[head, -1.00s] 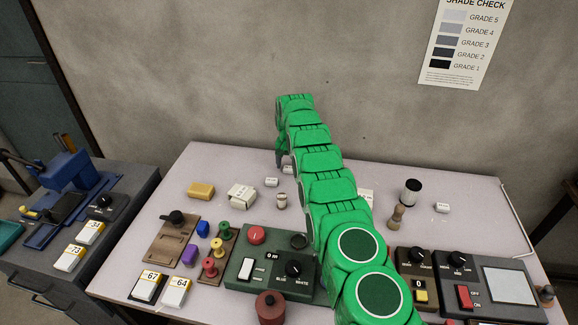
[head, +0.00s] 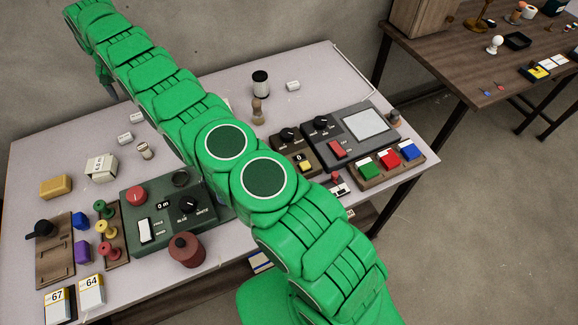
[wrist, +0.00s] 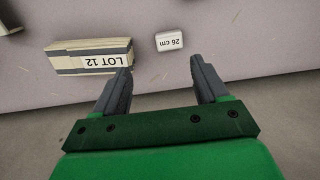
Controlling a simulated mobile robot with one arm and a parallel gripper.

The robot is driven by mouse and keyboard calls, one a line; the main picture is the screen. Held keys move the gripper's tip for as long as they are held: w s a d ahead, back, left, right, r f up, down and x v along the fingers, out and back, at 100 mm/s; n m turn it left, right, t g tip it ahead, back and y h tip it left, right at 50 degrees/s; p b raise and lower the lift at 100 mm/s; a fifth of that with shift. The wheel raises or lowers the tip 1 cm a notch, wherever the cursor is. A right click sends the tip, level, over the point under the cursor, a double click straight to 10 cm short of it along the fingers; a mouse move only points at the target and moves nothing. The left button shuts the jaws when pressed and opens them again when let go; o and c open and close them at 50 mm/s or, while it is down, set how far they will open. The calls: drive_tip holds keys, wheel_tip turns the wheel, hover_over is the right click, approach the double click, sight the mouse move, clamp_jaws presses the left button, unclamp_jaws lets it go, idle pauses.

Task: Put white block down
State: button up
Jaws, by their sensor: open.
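Small white labelled blocks lie on the light table (head: 30,150). One white block (head: 137,117) is near the back edge, partly hidden by my arm. A second white block (head: 124,138) lies just in front of it, and a third (head: 293,85) at the back right. In the wrist view a white block marked 26 cm (wrist: 169,41) lies flat beyond my fingertips, apart from them. I cannot tell which head-view block it is. My gripper (wrist: 161,68) is open and empty; in the head view it (head: 108,90) is off the back edge.
A yellow block (head: 56,186), a small cylinder (head: 145,151) and a green control box (head: 150,205) stand nearby. A wooden table (head: 480,90) is at right.

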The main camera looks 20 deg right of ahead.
drive_tip(key=s+d+r, duration=0.7)
drive_tip(key=r, duration=0.2)
drive_tip(key=s+d+r, duration=0.7)
drive_tip(key=d+r, duration=0.1)
drive_tip(key=r, duration=0.2)
drive_tip(key=s+d+r+g, duration=0.1)
drive_tip(key=s+d+r, duration=0.15)
drive_tip(key=s, duration=0.25)
drive_tip(key=s+d+r, duration=0.2)
drive_tip(key=s+d, duration=0.1)
drive_tip(key=s, duration=0.3)
drive_tip(key=s+d+f, duration=0.1)
drive_tip(key=s+d, duration=0.2)
drive_tip(key=s, duration=0.9)
drive_tip(key=s+d+f, duration=0.1)
drive_tip(key=s+d, duration=0.2)
drive_tip(key=s, duration=1)
drive_tip(key=s+d+f, duration=0.2)
drive_tip(key=s+d, duration=0.1)
drive_tip(key=s, duration=1)
drive_tip(key=shift+d+g, duration=0.4)
